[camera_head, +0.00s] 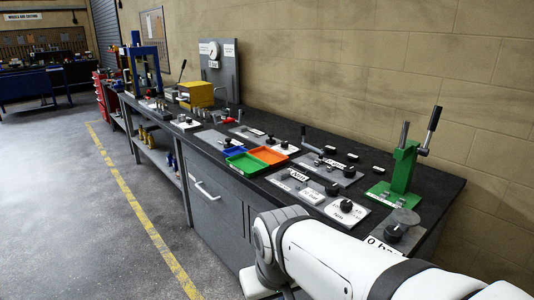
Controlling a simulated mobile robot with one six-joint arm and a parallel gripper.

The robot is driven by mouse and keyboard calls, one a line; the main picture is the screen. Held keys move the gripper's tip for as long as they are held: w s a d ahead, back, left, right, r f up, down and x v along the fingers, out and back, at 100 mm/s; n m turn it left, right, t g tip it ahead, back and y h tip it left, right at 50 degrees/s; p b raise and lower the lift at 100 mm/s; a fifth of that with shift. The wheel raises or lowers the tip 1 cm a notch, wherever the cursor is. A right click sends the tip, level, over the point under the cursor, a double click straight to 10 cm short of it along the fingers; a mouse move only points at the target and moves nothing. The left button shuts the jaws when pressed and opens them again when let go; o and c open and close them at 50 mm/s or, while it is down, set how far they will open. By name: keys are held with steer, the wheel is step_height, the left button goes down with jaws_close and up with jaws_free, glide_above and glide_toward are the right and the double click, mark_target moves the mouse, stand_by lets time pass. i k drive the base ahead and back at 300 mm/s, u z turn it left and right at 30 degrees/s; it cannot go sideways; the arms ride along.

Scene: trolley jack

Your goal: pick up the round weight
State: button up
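My white arm fills the lower right of the head view, in front of the bench. My gripper is not in view. I cannot clearly pick out the round weight. A grey round disc-like piece (404,216) sits on the bench near the green press, and small metal pieces (196,111) stand farther along. Both are too small to identify surely.
The dark workbench (440,190) runs along the block wall. It carries a green lever press (403,170), an orange tray (268,155), a green tray (247,164), a yellow box (196,94), a gauge panel (222,70) and several labelled plates. The floor (90,220) at left is clear.

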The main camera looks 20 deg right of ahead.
mark_target(329, 150)
steer(key=u, duration=1)
steer(key=i, duration=2.15)
steer(key=z, duration=3.2)
steer(key=i, duration=1)
steer(key=z, duration=0.1)
